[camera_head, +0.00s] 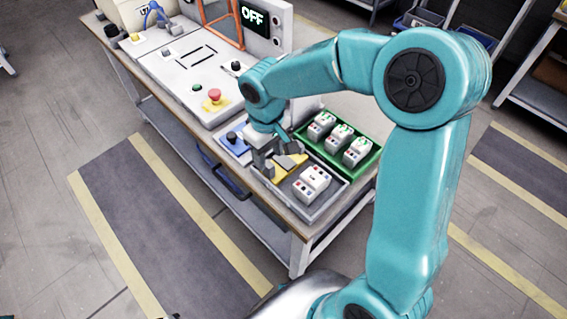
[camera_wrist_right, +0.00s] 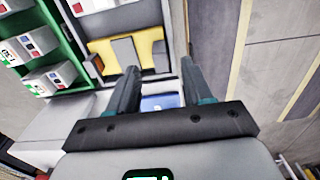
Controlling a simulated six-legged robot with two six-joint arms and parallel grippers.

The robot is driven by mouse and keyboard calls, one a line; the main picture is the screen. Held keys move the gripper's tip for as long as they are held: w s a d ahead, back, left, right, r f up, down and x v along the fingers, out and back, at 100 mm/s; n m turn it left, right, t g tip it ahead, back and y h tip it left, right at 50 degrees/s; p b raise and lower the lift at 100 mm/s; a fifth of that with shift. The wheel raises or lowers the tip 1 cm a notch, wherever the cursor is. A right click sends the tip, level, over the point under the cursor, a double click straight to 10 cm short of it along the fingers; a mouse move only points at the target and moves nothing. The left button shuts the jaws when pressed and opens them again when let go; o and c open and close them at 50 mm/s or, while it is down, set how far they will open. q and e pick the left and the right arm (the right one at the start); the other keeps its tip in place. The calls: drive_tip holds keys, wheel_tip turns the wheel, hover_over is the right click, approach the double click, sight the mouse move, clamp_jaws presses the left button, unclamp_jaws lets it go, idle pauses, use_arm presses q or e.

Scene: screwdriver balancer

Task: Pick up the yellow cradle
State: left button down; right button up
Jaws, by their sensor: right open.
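The yellow cradle (camera_head: 291,161) lies in the grey tray on the bench, partly hidden by my right gripper in the head view. In the right wrist view the yellow cradle (camera_wrist_right: 145,46) shows with a grey block on its middle. My right gripper (camera_head: 268,167) is low over the left part of the tray, next to the cradle. In the wrist view my right gripper (camera_wrist_right: 160,72) is open, its two fingers apart with nothing held between them. The fingertips appear just short of the cradle's edge; I cannot tell whether they touch anything. My left gripper is not in view.
A blue panel (camera_head: 233,146) and a red emergency button (camera_head: 214,95) are to the left. The bench's front edge is close.

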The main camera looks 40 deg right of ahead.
sight(268, 164)
drive_tip(key=f, duration=0.5)
drive_tip(key=shift+w+f, duration=0.1)
drive_tip(key=shift+w, duration=0.2)
drive_tip(key=shift+s, duration=0.1)
clamp_jaws()
